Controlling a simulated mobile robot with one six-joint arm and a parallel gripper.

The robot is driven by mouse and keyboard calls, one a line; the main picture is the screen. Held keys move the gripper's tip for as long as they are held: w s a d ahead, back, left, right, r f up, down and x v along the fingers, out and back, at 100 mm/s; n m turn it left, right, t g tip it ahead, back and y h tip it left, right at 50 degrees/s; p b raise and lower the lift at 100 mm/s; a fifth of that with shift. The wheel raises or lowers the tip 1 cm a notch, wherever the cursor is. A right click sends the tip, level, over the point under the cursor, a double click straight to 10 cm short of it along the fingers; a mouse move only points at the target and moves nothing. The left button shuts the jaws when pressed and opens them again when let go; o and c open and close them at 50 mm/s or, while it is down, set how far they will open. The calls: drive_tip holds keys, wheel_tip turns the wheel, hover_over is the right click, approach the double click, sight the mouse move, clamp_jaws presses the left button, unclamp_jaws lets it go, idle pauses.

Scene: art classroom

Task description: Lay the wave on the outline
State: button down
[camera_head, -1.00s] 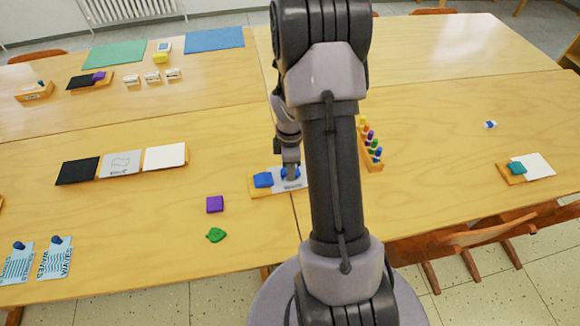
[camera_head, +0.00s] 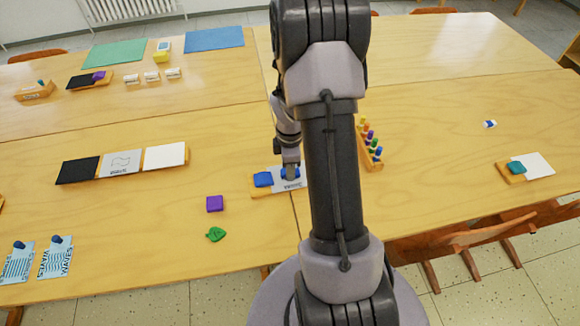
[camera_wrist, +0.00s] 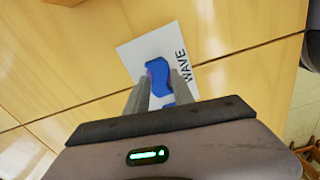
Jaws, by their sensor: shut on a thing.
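The blue wave (camera_wrist: 157,74) is between the fingers of my gripper (camera_wrist: 160,78), which is shut on it. In the wrist view it lies over a white card (camera_wrist: 133,52) printed WAVE, and whether it touches the card I cannot tell. In the head view my gripper (camera_head: 290,170) is low over this card (camera_head: 293,185), which lies at the right of a blue block (camera_head: 263,179) on a wooden tray. Any outline under the wave is hidden. Another card (camera_head: 122,163) with a wavy outline lies left, between a black and a white card.
A purple block (camera_head: 214,203) and a green leaf shape (camera_head: 216,234) lie to the front left of the tray. A wooden rack of colourful pegs (camera_head: 372,150) stands close behind my arm on the right. The right-hand table is mostly clear.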

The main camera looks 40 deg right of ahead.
idle(0.7)
drive_tip(key=c, duration=1)
unclamp_jaws()
drive_tip(key=shift+o, duration=1.3)
wheel_tip(320, 180, up, 6)
drive_tip(key=p, duration=0.5)
